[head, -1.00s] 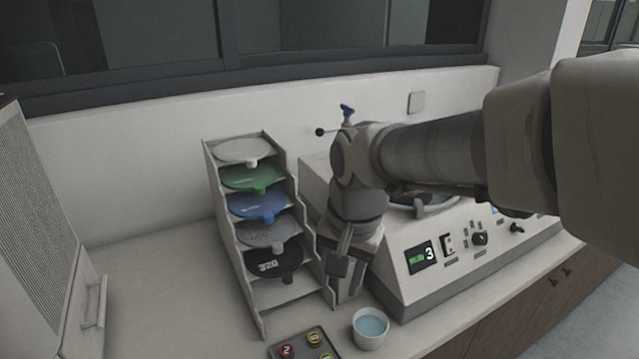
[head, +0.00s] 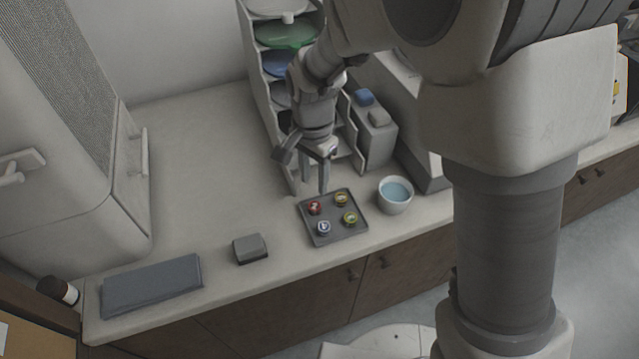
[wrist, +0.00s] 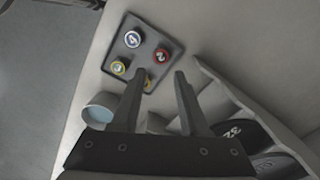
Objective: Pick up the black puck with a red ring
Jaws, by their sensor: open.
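The black puck with a red ring (head: 315,207) lies on the dark square tray (head: 331,213), at its back left corner in the head view. In the wrist view it is the puck (wrist: 162,55) marked 2, just beyond the fingertips. Other pucks share the tray: one with a yellow ring (head: 341,198), one yellow-green (head: 350,218) and one whitish-blue (head: 323,228). My gripper (head: 316,182) is open and empty, pointing down, above and behind the tray. In the wrist view its fingers (wrist: 159,76) are apart, and the yellow-ringed puck (wrist: 148,84) shows between them.
A stepped rack with coloured discs (head: 285,33) stands behind my gripper. A bowl of water (head: 396,203) sits right of the tray. A grey block (head: 249,249) and a dark folded mat (head: 150,285) lie to the left. The counter left of the rack is clear.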

